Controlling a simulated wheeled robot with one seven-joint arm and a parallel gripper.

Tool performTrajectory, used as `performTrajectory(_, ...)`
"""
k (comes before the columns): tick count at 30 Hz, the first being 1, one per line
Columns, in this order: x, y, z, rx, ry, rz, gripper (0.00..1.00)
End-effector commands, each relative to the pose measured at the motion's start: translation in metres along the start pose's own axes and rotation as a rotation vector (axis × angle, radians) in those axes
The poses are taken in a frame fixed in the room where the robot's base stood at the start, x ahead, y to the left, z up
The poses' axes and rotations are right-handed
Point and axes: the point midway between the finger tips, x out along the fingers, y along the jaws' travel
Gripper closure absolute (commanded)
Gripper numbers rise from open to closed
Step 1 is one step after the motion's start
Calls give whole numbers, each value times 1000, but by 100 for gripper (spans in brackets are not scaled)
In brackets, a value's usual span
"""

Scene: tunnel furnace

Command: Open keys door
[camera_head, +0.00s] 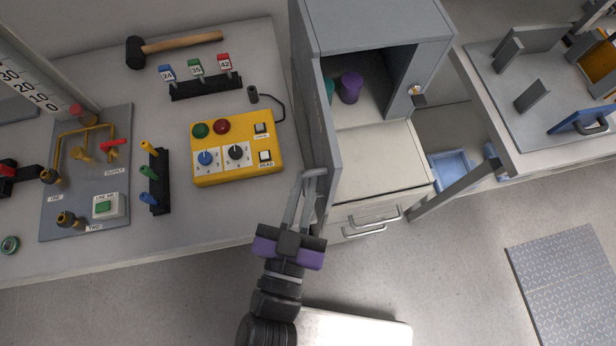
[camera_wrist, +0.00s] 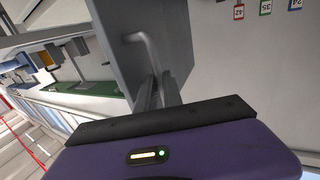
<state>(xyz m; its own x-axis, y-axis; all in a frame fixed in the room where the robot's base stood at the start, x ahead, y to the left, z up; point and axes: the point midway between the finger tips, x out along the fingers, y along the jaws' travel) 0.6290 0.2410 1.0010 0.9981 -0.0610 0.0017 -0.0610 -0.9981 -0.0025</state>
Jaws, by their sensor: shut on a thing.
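The grey cabinet (camera_head: 380,30) stands at the top middle in the head view, with its door (camera_head: 325,140) swung open on the left side. A bent grey handle (camera_head: 315,172) sits on the door's outer face near its lower edge. My gripper (camera_head: 303,190) is shut on this handle. In the wrist view, the door panel (camera_wrist: 190,45) and the handle (camera_wrist: 143,48) show ahead of my gripper (camera_wrist: 157,88). The exact contact is small and partly hidden by the fingers. Inside the cabinet are a purple cup (camera_head: 350,86) and a partly hidden teal one (camera_head: 330,90).
Left of the door, the table holds a yellow control box (camera_head: 237,150), a rack of number tags (camera_head: 205,88) and a hammer (camera_head: 180,44). At right is another table (camera_head: 510,100); open floor lies in front.

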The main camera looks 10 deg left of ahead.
Motion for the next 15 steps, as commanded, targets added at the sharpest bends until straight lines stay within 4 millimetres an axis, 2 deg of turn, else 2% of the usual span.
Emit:
performTrajectory(3, -1, 0, 2, -2, -4, -1, 100)
performTrajectory(4, -1, 0, 2, -2, -4, -1, 83)
performTrajectory(6, -1, 0, 2, -2, -4, -1, 70)
performTrajectory(7, -1, 0, 2, -2, -4, -1, 67)
performTrajectory(15, 0, 0, 1, -1, -2, -1, 67)
